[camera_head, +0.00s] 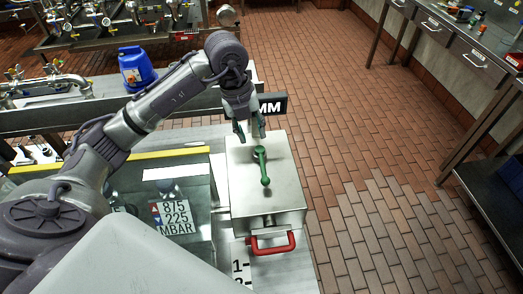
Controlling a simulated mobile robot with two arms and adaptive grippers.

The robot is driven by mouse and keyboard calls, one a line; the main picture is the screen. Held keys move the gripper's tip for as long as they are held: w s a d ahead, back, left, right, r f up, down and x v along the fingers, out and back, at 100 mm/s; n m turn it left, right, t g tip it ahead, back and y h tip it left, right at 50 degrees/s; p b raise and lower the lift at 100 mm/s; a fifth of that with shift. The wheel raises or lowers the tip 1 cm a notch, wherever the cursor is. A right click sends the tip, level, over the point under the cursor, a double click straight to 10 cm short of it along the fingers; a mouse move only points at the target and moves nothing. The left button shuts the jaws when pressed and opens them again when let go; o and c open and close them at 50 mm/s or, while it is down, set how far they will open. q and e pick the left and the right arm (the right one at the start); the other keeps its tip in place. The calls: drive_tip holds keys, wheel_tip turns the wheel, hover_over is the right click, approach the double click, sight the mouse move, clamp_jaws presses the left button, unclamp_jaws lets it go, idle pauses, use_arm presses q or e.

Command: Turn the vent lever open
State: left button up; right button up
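The vent lever (263,167) is a green handle on top of a pale metal box (290,195). It points roughly toward the front of the box, with its upper end near the middle of the lid. My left gripper (249,132) is above the far left part of the box, behind the lever. Its two fingers are spread with a gap between them, and they look apart from the lever. The exact height above the lid is hard to tell. My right gripper is not in view.
A red handle (271,246) sticks out from the box's front. A display reading 875, 225 MBAR (175,215) stands left of the box. A blue container (137,68) and pipework with valves (100,22) are behind. The brick floor (350,150) on the right is clear.

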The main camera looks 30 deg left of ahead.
use_arm(q)
drive_tip(key=p, duration=0.1)
approach(263, 167)
drive_tip(key=f, duration=0.2)
drive_tip(key=f+p, duration=0.1)
drive_tip(key=f, duration=0.1)
drive_tip(key=d+f, duration=0.1)
drive_tip(key=f, duration=0.2)
drive_tip(key=shift+w+d+p, duration=0.1)
drive_tip(key=shift+w+p, duration=0.25)
drive_tip(key=shift+d+f, duration=0.1)
drive_tip(key=shift+f, duration=0.5)
drive_tip(key=shift+w, duration=0.1)
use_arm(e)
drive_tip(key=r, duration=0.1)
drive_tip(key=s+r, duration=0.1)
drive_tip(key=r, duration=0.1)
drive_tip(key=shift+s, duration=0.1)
use_arm(q)
drive_tip(key=shift+c, duration=0.5)
clamp_jaws()
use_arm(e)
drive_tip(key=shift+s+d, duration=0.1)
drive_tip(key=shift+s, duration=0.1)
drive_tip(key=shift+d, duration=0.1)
